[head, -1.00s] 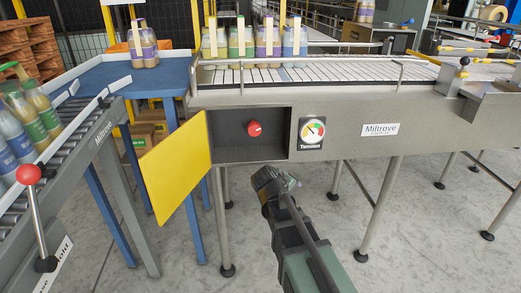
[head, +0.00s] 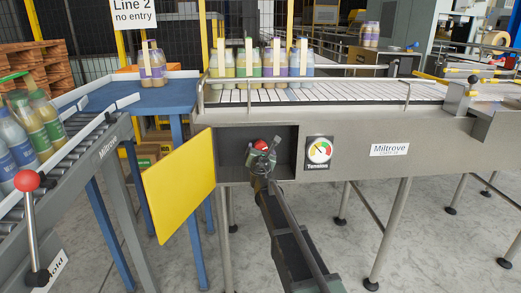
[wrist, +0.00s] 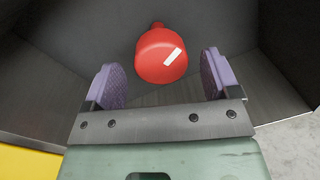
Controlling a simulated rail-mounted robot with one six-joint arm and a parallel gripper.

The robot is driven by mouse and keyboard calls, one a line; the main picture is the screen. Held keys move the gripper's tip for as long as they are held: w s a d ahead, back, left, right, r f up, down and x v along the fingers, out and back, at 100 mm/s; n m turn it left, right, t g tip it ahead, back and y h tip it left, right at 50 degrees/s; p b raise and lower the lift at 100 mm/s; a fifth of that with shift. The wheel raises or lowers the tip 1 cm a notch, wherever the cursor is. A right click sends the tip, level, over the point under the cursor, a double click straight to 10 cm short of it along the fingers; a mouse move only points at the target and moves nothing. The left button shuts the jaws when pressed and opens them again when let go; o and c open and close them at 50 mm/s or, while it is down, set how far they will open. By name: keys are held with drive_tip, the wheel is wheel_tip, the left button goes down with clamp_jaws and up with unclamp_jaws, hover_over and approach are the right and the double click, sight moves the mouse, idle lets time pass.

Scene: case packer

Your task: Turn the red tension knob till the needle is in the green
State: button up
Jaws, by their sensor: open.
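The red tension knob (head: 261,145) is on the back wall of an open recess in the conveyor's side. In the wrist view the red knob (wrist: 162,55) shows a white mark pointing to the upper right. My gripper (head: 260,158) is at the recess, in front of the knob and partly covering it. In the wrist view my gripper's purple pads (wrist: 160,80) stand apart, with the knob beyond and between them, not gripped. The tension gauge (head: 319,152) is right of the recess. Its needle seems to point to the upper left, outside the green; it is small.
The yellow door (head: 180,185) of the recess hangs open to the left. The recess walls (wrist: 70,60) lie close around the gripper. Bottle packs (head: 272,62) stand on the conveyor above. A red-topped lever (head: 27,181) stands far left.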

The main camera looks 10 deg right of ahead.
sight(260, 148)
drive_tip(key=w, duration=0.3)
drive_tip(key=shift+d, duration=0.25)
drive_tip(key=shift+s, duration=0.1)
drive_tip(key=shift+c, duration=0.2)
drive_tip(key=c, duration=0.9)
drive_tip(key=shift+m, duration=0.5)
drive_tip(key=m, duration=0.4)
drive_tip(key=shift+m+p, duration=0.3)
drive_tip(key=shift+m+g+y, duration=0.3)
drive_tip(key=shift+m+y, duration=0.1)
drive_tip(key=shift+m, duration=2.1)
